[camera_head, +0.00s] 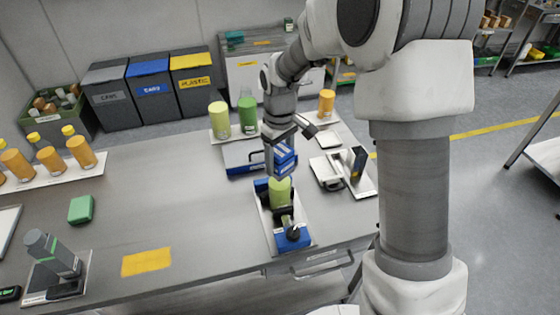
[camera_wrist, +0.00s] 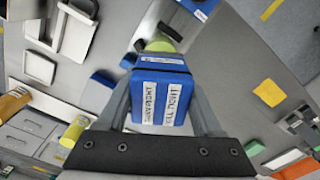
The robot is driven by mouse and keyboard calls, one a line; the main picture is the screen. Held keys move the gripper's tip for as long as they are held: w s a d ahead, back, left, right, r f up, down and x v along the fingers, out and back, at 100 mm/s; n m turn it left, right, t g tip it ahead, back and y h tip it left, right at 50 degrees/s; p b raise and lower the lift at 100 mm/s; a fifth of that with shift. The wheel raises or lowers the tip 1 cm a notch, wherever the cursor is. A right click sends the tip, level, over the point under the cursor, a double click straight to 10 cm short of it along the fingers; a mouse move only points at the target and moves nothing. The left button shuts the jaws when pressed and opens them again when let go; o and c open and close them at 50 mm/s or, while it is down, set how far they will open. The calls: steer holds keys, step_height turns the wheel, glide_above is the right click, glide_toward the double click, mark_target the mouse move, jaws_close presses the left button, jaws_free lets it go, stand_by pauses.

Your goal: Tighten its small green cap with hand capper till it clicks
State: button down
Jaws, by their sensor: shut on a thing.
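My gripper (camera_head: 281,143) is shut on the blue hand capper (camera_head: 286,160), a boxy tool with white labels. In the wrist view the hand capper (camera_wrist: 160,95) sits between my two grey fingers. A light green bottle (camera_head: 280,191) stands upright in a blue and black clamp fixture (camera_head: 291,238) directly under the capper. The bottle (camera_wrist: 160,45) also shows just past the capper's far end in the wrist view. The bottle's top and small green cap are hidden by the capper. I cannot tell whether the capper touches the cap.
Two green bottles (camera_head: 247,112) and an orange one (camera_head: 326,102) stand behind. A blue device (camera_head: 240,157) is behind the clamp, and a scale-like stand (camera_head: 355,165) is to its right. Orange bottles (camera_head: 50,158) line the left tray.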

steer(key=m, duration=0.2)
steer(key=shift+m, duration=0.3)
steer(key=shift+r, duration=0.15)
stand_by(0.4)
